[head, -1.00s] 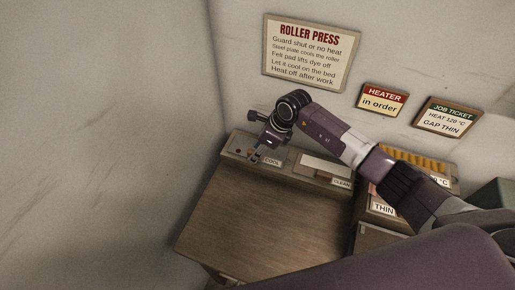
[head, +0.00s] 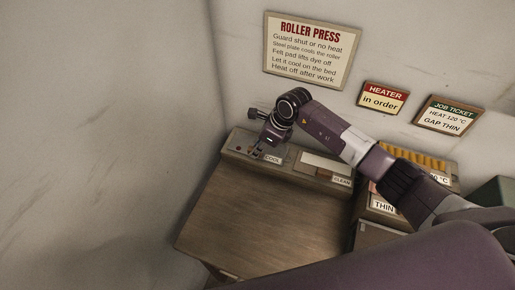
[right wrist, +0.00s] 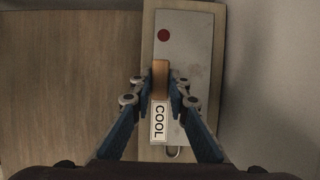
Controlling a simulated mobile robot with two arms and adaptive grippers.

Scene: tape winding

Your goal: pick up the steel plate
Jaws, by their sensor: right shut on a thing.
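The steel plate (right wrist: 190,55) is a flat grey sheet with a red dot and a tan wooden handle (right wrist: 160,75). In the right wrist view it lies over a wooden ledge, by the COOL label (right wrist: 159,122). In the head view the plate (head: 246,140) is at the ledge's left end, partly covered by my gripper. My right gripper (head: 264,153) is over it. In the right wrist view its blue fingers (right wrist: 160,88) are shut on the handle from both sides. I cannot tell whether the plate is lifted. My left gripper is not in view.
A light pad (head: 322,163) by the CLEAN label (head: 342,181) lies to the right on the same ledge. The wooden table top (head: 250,220) in front is clear. Walls stand close behind and left. Signs, including ROLLER PRESS (head: 308,52), hang behind.

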